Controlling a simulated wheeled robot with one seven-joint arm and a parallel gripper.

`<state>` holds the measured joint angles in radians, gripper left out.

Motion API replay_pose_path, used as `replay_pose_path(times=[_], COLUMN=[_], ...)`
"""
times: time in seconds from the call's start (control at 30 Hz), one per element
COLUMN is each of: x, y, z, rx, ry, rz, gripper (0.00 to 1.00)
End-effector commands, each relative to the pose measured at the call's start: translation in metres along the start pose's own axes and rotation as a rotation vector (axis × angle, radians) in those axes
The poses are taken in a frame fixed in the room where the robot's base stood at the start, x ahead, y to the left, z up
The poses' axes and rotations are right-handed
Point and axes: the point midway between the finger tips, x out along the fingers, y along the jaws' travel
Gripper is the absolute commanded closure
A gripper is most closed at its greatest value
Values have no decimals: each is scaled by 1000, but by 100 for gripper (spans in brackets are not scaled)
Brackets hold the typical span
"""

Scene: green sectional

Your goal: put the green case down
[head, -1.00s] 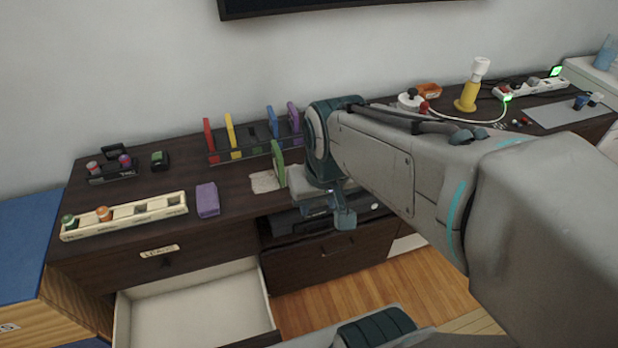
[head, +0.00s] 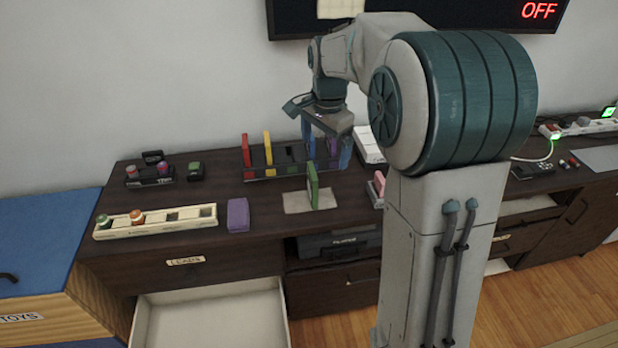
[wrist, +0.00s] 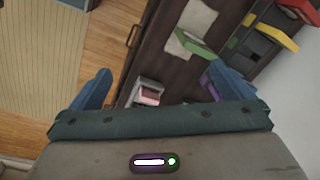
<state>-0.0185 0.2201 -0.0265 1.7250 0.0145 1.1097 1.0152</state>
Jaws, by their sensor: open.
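The green case (head: 313,186) stands upright on a pale beige mat (head: 296,204) on the dark wooden cabinet top. In the wrist view the green case (wrist: 194,44) is beyond my fingers, toward the top of the picture. Nothing holds it. My gripper (head: 328,146) is open and empty, raised above and behind the case in the head view, in front of the rack's right end. In the wrist view my two blue fingers (wrist: 162,88) are wide apart with no case between them. My gripper partly hides the cases at that end of the rack.
A dark rack (head: 262,173) behind the mat holds red, yellow and other coloured cases. A purple block (head: 238,215) and a cream tray (head: 155,225) lie left. A pink item (head: 378,184) is right of the mat. An open drawer (head: 212,315) juts out below.

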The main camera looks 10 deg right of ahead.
Motion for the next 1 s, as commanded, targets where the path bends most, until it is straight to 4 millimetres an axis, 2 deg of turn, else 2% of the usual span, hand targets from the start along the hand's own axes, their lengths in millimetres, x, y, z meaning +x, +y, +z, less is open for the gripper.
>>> replay_pose_path(times=[0.03,0.2,0.4,0.67,1.0], x=[11,41,69,90,152], y=[-15,-55,-84,-92,-87], z=[-9,-34,-51,-54,-51], rx=[65,294,480,545,543], ry=[-7,-17,-18,-18,-18], rz=[13,49,78,90,89], gripper=[0,0,0,0,0])
